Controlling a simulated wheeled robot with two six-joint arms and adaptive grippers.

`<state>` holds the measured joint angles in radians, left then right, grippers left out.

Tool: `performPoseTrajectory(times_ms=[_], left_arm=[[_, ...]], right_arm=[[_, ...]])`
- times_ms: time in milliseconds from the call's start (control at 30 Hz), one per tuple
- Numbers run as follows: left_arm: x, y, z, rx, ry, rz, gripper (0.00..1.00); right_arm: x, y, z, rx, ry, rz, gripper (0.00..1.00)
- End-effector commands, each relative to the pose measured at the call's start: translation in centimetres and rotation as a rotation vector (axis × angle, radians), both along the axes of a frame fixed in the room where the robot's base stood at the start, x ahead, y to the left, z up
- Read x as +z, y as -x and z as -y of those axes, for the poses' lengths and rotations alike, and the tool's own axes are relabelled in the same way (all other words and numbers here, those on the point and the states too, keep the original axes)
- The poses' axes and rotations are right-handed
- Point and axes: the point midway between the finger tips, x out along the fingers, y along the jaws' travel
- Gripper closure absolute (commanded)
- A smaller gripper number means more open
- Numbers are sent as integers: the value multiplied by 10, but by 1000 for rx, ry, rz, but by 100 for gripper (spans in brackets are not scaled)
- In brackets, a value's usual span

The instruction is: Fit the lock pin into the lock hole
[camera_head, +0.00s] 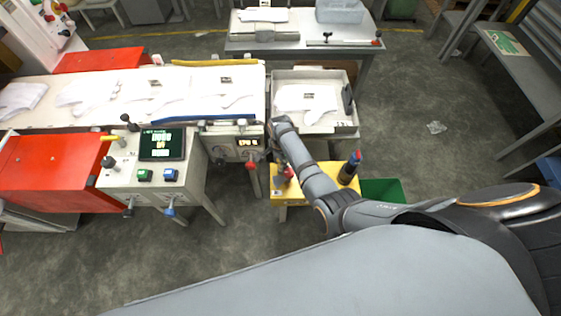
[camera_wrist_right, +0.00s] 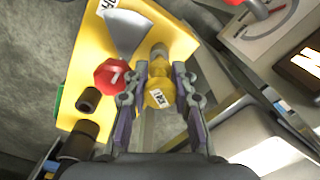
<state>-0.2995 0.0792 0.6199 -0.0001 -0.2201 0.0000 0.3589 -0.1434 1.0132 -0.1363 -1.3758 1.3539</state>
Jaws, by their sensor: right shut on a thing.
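A yellow, faceted pin-like piece (camera_wrist_right: 158,93) with a small white label sits between the fingers of my right gripper (camera_wrist_right: 160,78) in the right wrist view. The gripper is shut on it, with a finger on each side. I take this piece to be the lock pin. Its far end meets a brownish-grey round part (camera_wrist_right: 158,54) over the yellow stand; whether it is seated in anything, I cannot tell. No lock hole can be made out clearly. In the head view my right arm reaches to the yellow stand (camera_head: 318,187). My left gripper is not in view.
A red knob (camera_wrist_right: 110,76) is left of the fingers, close by. A control panel with a screen (camera_head: 162,144) and a glove tray (camera_head: 341,120) are near.

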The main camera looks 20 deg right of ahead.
Motion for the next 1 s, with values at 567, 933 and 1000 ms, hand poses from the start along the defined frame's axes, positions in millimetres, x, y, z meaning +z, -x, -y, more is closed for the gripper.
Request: performPoseTrajectory(times_ms=[567,933,1000], left_arm=[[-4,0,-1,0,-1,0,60],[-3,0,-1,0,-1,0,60],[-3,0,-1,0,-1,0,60]], right_arm=[[-7,3,1,0,2,-8,48],[-7,3,1,0,2,-8,48],[-6,2,1,0,2,-7,48]])
